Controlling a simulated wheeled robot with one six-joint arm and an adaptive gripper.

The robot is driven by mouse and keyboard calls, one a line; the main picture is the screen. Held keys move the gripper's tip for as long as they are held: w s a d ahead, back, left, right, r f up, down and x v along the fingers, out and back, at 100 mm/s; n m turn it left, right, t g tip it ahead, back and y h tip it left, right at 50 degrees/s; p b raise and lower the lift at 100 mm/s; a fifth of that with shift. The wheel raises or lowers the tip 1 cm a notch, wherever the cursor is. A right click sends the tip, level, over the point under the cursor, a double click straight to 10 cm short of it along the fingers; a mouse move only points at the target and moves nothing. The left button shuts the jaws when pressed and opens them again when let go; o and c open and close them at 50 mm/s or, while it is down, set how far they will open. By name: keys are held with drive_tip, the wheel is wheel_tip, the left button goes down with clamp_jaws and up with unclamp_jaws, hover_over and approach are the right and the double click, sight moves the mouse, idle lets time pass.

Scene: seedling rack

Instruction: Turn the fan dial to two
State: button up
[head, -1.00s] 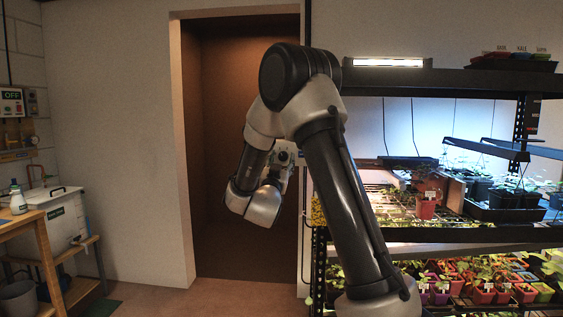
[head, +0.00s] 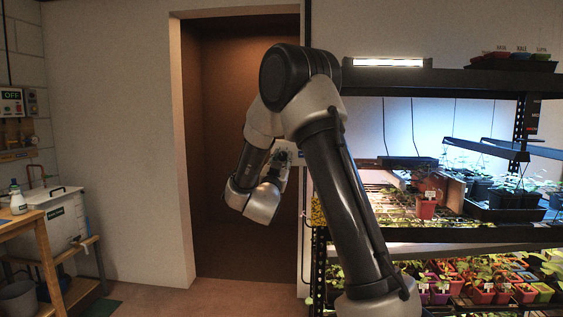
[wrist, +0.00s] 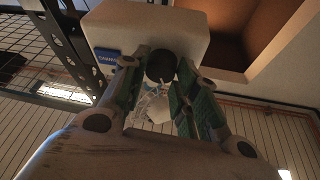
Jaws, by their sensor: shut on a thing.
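The fan dial (wrist: 160,66) is a dark round knob on the face of a pale box (wrist: 112,28) with a blue label (wrist: 106,56), in the wrist view. My gripper (wrist: 160,78) has its green-padded fingers on either side of the knob and is shut on it. The dial's marks and pointer cannot be read here. In the head view the end of my arm with the gripper (head: 281,165) is small, at the left edge of the shelving, and the dial cannot be made out.
A lit seedling rack (head: 480,237) with several potted plants stands to the right. A dark doorway recess (head: 235,230) is behind my arm. A wooden bench (head: 45,245) and a white lidded bin (head: 66,222) stand far left. The floor between is clear.

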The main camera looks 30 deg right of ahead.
drive_tip(key=m+g, duration=0.1)
drive_tip(key=m, duration=0.2)
drive_tip(key=m+g+h, duration=0.1)
drive_tip(key=m, duration=0.2)
drive_tip(key=shift+a+g, duration=0.1)
drive_tip(key=shift+g, duration=0.3)
drive_tip(key=shift+w+r+m+g, duration=0.1)
drive_tip(key=shift+m+g, duration=0.5)
drive_tip(key=shift+m, duration=0.85)
drive_tip(key=shift+r+m+g, duration=0.1)
drive_tip(key=shift+m+g, duration=0.5)
drive_tip(key=shift+m, duration=0.85)
drive_tip(key=o, duration=1)
drive_tip(key=shift+a, duration=0.1)
drive_tip(key=v, duration=1.2)
